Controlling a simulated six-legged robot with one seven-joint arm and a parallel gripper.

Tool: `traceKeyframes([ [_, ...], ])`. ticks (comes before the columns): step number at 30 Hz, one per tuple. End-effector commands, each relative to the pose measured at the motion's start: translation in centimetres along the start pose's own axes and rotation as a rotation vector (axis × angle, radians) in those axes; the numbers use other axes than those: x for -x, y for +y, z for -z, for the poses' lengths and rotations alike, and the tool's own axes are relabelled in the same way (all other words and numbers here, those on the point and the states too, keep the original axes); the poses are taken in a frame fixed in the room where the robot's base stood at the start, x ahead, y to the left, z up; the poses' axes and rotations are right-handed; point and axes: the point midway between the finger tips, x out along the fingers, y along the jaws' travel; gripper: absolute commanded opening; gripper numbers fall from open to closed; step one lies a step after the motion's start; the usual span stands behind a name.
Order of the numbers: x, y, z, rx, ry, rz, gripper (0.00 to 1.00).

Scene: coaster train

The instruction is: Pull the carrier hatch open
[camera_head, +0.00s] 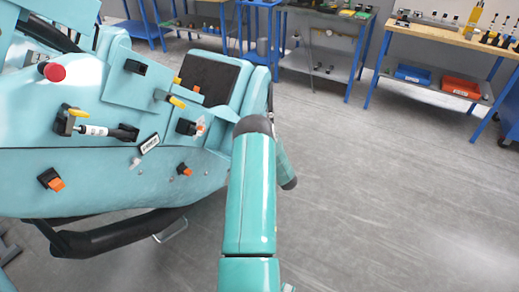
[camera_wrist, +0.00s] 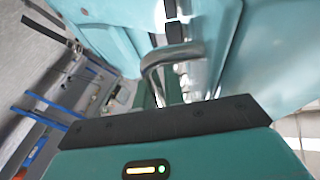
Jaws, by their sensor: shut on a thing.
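A teal coaster car (camera_head: 110,185) fills the left of the head view. In the wrist view its teal panels (camera_wrist: 110,20) are close, and a bent metal handle (camera_wrist: 168,58) sticks out between them. My gripper (camera_wrist: 172,98) is shut on this handle, though the black edge of my gripper body hides much of the grip. I cannot tell which panel is the carrier hatch or how far it stands open. In the head view my arm reaches the car's right side, and my gripper is hidden there.
The car's near side carries a red button (camera_head: 54,72), several latches and a black bumper rail (camera_head: 120,234). Blue-legged workbenches (camera_head: 440,35) with tools and bins stand at the back. The grey floor (camera_head: 400,190) to the right is clear.

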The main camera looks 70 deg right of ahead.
Motion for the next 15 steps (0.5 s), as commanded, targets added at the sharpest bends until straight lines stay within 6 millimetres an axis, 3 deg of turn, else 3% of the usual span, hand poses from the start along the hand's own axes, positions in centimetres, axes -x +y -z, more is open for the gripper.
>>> traceKeyframes([
  [6, -0.5, -0.62, 0.07, 0.0, 0.003, 0.014, 0.0],
  [7, -0.5, -0.62, 0.07, 0.0, 0.003, 0.014, 0.15],
  [8, -0.5, -0.62, 0.07, 0.0, 0.003, 0.014, 0.2],
  [15, -0.28, -0.35, 0.03, 0.0, 0.001, 0.008, 0.2],
])
